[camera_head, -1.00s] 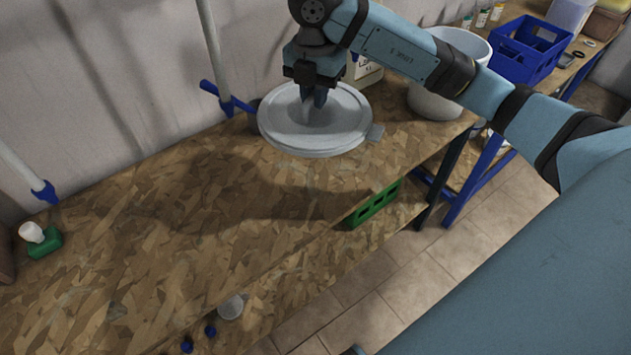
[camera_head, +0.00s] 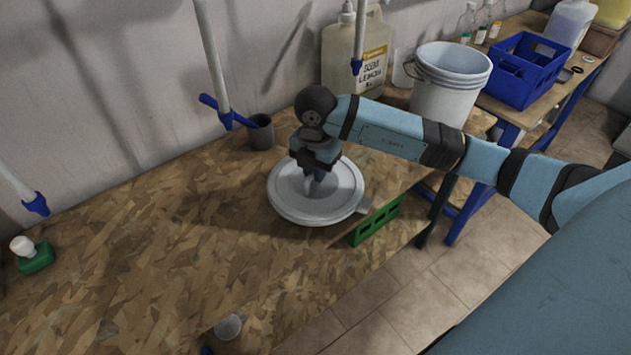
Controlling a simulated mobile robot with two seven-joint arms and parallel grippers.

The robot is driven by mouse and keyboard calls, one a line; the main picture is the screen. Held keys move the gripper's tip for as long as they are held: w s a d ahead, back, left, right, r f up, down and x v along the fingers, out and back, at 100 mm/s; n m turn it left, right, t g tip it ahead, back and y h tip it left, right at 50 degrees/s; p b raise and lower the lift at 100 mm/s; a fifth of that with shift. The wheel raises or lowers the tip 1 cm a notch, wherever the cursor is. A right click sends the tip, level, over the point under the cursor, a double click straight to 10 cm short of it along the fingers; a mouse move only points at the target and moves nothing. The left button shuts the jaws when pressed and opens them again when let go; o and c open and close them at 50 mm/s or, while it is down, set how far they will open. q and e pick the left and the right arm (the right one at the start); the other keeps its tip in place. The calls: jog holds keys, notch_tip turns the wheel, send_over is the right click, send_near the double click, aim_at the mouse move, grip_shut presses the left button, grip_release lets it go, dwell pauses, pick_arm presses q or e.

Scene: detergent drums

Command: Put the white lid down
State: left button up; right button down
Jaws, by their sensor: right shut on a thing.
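The white lid (camera_head: 338,207) is a round, pale disc with a raised rim and a small tab at its right. It lies flat, at or very near the chipboard bench top (camera_head: 190,245), close to the bench's front edge. My right gripper (camera_head: 314,188) points down at the lid's middle and is shut on it. The fingertips are partly hidden by the gripper's own body. I cannot tell for sure whether the lid touches the bench. My left gripper is not in view.
A white bucket (camera_head: 450,85), a lemon detergent drum (camera_head: 352,50) and a dark cup (camera_head: 260,133) stand behind the lid. A blue crate (camera_head: 525,70) is at the back right. A green crate (camera_head: 376,222) sits below the front edge. The bench's left is mostly clear.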

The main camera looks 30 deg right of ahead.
jog(key=shift+f, duration=1.8)
jog(key=shift+f, duration=0.15)
jog(key=c, duration=1.1)
grip_release()
jog(key=shift+c, duration=0.2)
notch_tip(320, 180, up, 12)
jog(key=shift+r+p, duration=0.2)
jog(key=shift+p, duration=0.25)
